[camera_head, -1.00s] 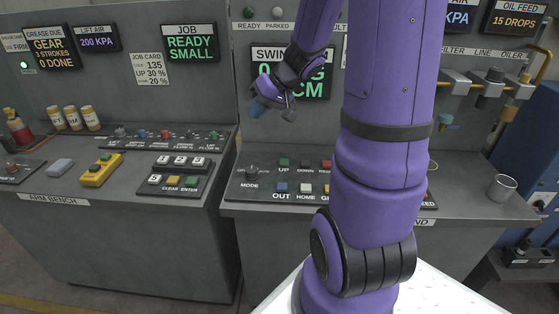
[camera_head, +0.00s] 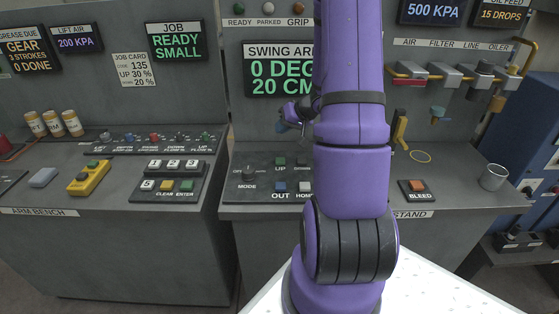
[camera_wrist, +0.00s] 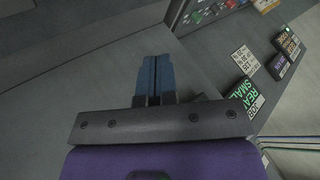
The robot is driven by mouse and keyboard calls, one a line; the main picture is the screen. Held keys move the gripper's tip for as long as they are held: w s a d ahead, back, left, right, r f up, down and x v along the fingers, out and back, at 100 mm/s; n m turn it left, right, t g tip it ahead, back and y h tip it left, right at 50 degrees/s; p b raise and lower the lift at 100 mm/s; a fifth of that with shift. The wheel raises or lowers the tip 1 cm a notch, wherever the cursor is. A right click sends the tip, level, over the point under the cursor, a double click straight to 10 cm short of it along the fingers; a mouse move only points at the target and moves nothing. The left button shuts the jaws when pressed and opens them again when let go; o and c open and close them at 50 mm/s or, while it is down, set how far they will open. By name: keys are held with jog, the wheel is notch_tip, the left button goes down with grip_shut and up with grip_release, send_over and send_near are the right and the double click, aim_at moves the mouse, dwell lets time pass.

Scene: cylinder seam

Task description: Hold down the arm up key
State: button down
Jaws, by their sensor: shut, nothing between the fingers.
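The green UP key (camera_head: 281,161) is on the sloped grey swing arm panel, with the blue OUT key (camera_head: 280,187) below it and the MODE knob (camera_head: 249,174) to its left. The UP key looks unpressed, though it is small. My gripper (camera_head: 281,127) shows in the head view above the UP key, partly hidden by my arm. In the wrist view its blue fingers (camera_wrist: 155,78) are together with nothing between them. The swing arm display (camera_head: 279,70) reads 0 DEG and 20 CM, its right edge hidden by my arm.
A job keypad (camera_head: 167,184) and a yellow box (camera_head: 89,178) lie on the left bench. The BLEED button (camera_head: 417,190) and a metal cup (camera_head: 493,177) are at the right. My arm hides the right part of the swing arm panel.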

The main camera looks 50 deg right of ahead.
aim_at(282, 159)
jog(key=shift+f, duration=4.4)
jog(key=shift+f, duration=0.1)
jog(key=shift+f, duration=0.3)
jog(key=shift+f, duration=0.45)
dwell(2.8)
